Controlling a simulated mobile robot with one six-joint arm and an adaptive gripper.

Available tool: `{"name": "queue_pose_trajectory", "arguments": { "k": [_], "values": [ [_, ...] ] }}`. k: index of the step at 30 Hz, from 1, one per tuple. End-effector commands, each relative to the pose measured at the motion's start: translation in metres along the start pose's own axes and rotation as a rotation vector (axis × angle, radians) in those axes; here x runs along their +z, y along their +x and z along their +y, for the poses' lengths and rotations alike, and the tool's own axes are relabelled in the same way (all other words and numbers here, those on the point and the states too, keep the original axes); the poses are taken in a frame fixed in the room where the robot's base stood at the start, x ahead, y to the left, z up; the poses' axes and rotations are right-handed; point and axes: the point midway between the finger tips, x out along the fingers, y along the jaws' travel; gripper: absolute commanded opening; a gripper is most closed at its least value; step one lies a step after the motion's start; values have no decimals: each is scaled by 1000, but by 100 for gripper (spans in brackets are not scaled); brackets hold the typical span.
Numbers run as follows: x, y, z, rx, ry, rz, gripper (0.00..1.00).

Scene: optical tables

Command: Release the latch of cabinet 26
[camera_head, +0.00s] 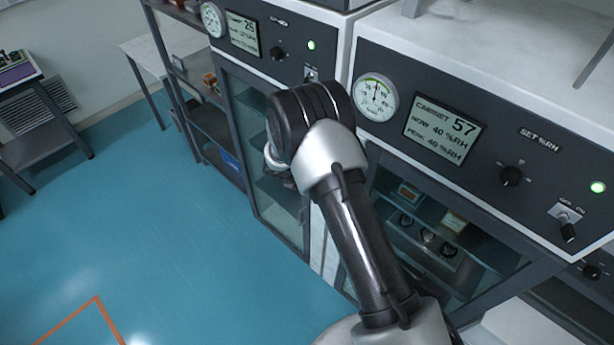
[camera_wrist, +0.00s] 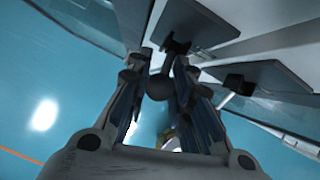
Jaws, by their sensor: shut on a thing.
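Cabinet 26 (camera_head: 228,68) stands left of centre in the head view, its display (camera_head: 242,34) on a dark panel above a glass door. My arm hides the right part of that door and its latch. In the wrist view my gripper (camera_wrist: 163,72) is shut on a dark latch handle (camera_wrist: 183,88), which shows between the fingers. A dark T-shaped piece (camera_wrist: 176,45) sits just beyond the fingertips, by the cabinet front. The exact contact is partly hidden by the fingers.
Cabinet 57 (camera_head: 450,80) stands to the right, its glass door partly behind my arm. Another dark fitting (camera_wrist: 238,84) is right of the gripper in the wrist view. A dark shelf rack (camera_head: 205,120) stands left of cabinet 26. The blue floor (camera_head: 170,240) in front is clear.

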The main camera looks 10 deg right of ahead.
Motion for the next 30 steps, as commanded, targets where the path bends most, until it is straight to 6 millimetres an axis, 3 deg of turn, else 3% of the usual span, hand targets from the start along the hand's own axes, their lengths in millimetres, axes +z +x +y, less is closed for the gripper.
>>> {"name": "queue_pose_trajectory", "arguments": {
  "k": [14, 15, 24, 30],
  "values": [
    [2, -1, 1, 5, 1, 7, 0],
    [2, -1, 1, 5, 2, 7, 23],
    [1, 0, 0, 4, 2, 8, 42],
    [1, 0, 0, 3, 1, 8, 42]
  ]
}}
